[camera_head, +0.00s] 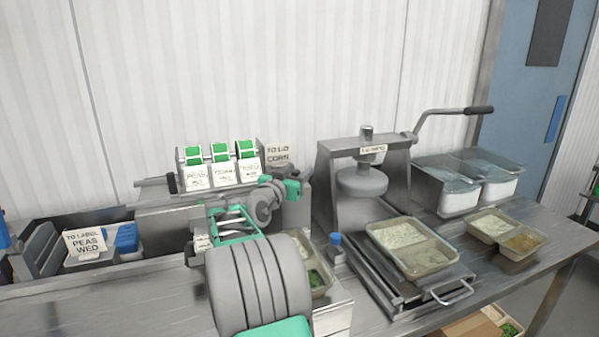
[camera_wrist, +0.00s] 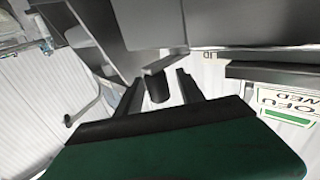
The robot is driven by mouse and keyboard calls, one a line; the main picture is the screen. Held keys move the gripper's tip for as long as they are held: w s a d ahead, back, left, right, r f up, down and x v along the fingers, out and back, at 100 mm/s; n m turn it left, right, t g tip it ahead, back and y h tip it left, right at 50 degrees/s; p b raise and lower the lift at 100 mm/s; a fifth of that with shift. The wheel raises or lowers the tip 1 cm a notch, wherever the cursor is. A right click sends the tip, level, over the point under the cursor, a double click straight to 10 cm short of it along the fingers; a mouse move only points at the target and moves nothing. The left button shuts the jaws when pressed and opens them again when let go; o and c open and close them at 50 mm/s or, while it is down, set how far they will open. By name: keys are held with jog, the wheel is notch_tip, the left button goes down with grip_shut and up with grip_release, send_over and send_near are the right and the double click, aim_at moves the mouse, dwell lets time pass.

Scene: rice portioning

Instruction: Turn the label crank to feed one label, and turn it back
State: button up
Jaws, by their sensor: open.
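The label dispenser (camera_head: 212,178) stands on the bench against the wall. It carries three green-edged label rolls, with printed labels hanging in front. My gripper (camera_wrist: 158,92) is to the right of the dispenser. In the head view its green and grey body (camera_head: 290,188) shows, but its fingertips cannot be made out. In the wrist view its two dark fingers are apart. A short dark peg (camera_wrist: 158,88) on a grey bar, which looks like the crank handle, stands between them. I cannot tell whether they touch it. The crank is hidden behind my arm in the head view.
A press (camera_head: 365,182) with a long lever (camera_head: 452,111) stands to the right. A rice tray (camera_head: 412,248) lies before it. A sign reading corn (camera_head: 278,155) is behind my gripper.

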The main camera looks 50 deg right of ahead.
jog(key=b+v, duration=0.1)
jog(key=v, duration=0.5)
jog(key=shift+a, duration=0.25)
jog(key=shift+s, duration=0.1)
